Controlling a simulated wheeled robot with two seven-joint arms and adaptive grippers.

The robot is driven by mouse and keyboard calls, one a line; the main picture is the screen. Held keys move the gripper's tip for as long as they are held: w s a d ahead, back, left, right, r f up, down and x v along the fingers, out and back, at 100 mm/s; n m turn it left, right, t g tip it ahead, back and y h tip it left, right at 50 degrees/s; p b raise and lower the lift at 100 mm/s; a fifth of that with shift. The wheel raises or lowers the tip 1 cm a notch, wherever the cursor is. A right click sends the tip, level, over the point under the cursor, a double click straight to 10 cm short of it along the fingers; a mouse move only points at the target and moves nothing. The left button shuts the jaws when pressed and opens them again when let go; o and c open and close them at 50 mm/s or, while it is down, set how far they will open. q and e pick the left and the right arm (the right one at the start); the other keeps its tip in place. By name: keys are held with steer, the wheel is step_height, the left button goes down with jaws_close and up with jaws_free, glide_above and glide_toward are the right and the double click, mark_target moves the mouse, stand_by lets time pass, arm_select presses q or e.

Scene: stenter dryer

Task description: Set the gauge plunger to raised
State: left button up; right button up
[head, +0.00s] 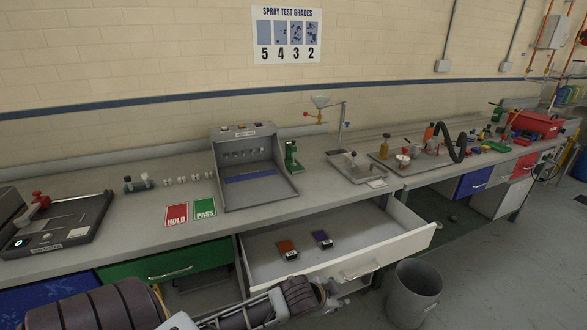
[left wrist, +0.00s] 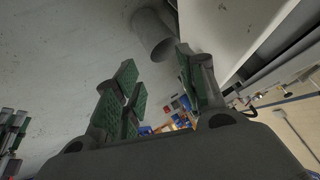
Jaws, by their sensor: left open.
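A small green stand device (head: 291,156), which looks like the gauge, is upright on the bench just right of the grey box. Its plunger is too small to make out, so I cannot tell whether it is raised or lowered. My left gripper (head: 326,296) is low at the front, by the front of the open drawer, well apart from the green device. In the left wrist view my left gripper (left wrist: 160,92) is open with nothing between its green-padded fingers. The gauge does not show clearly in that view. My right gripper is not in view.
A white drawer (head: 385,252) stands open with a red block (head: 287,249) and a purple block (head: 322,238) inside. A grey bin (head: 414,290) is on the floor to its right. The grey box (head: 224,165) and a funnel stand (head: 342,120) flank the green device.

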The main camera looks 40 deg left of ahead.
arm_select(q)
steer(key=w+a+r+m+t+y+p, duration=0.1)
steer(key=a+r+m+y+p, duration=0.3)
steer(key=r, duration=0.7)
steer(key=w+a+r+m+t+y+p, duration=0.2)
steer(key=w+a+r+m+y+p, duration=0.1)
steer(key=a+r+m, duration=0.6)
steer(key=w+a+r+m+t+y+p, duration=0.2)
steer(key=a+r+m+y+p, duration=0.3)
steer(key=r, duration=0.7)
steer(key=shift+w+a+r+m+y, duration=0.3)
steer(key=shift+a+m, duration=0.7)
steer(key=shift+a, duration=1.15)
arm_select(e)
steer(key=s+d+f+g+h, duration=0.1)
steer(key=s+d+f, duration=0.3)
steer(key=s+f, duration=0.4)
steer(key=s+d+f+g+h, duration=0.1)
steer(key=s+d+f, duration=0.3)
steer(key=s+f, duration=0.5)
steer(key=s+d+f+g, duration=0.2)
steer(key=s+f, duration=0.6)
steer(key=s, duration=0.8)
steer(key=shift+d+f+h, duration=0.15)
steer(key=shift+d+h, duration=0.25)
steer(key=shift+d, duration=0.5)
arm_select(q)
steer(key=shift+s+m, duration=0.1)
steer(key=shift+m, duration=0.2)
